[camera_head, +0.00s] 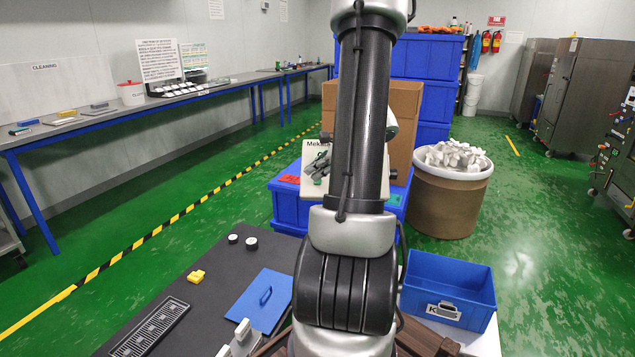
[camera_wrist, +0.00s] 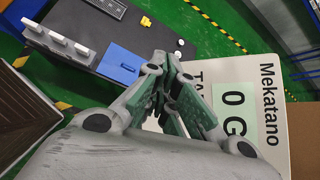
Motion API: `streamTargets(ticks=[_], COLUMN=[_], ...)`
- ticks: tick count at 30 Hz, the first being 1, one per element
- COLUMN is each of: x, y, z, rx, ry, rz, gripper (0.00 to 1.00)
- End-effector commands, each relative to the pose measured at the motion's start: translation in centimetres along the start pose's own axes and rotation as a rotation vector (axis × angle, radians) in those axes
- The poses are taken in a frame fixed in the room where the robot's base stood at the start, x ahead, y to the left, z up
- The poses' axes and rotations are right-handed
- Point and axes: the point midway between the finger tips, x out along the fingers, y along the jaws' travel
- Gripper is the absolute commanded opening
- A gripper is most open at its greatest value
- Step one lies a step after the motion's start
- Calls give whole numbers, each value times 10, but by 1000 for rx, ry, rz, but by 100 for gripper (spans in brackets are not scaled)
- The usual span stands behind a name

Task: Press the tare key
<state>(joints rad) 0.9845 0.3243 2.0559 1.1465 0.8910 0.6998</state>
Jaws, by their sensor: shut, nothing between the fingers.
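The white scale panel (camera_wrist: 222,78), marked "Mekatano", has a pale green display (camera_wrist: 233,105) reading "0 G" in the wrist view. Below it is a label starting "TA", partly covered by my gripper. I cannot see the tare key itself. My gripper (camera_wrist: 172,88) is shut and empty, with its green-padded fingers over the panel's label side. Whether the tips touch the panel cannot be told. In the head view the panel (camera_head: 313,149) shows the letters "Mek", and my gripper (camera_head: 318,166) is in front of it; my arm hides its right part.
The panel sits at a blue crate (camera_head: 287,208), before a cardboard box (camera_head: 402,108). A brown drum (camera_head: 442,205) holding white parts stands to the right. A blue bin (camera_head: 448,278) is at front right. A dark table (camera_head: 215,290) carries a blue lid (camera_head: 262,302) and a yellow piece (camera_head: 196,276).

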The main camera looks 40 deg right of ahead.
Motion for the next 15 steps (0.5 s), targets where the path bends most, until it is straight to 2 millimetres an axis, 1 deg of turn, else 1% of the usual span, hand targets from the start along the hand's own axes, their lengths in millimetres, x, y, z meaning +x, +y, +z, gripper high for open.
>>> streamTargets(ticks=[9, 15], x=[-22, -26], y=[16, 19], z=[16, 18], rx=[-1, -1], ry=[1, 1], rz=[-1, 0], gripper=[0, 0])
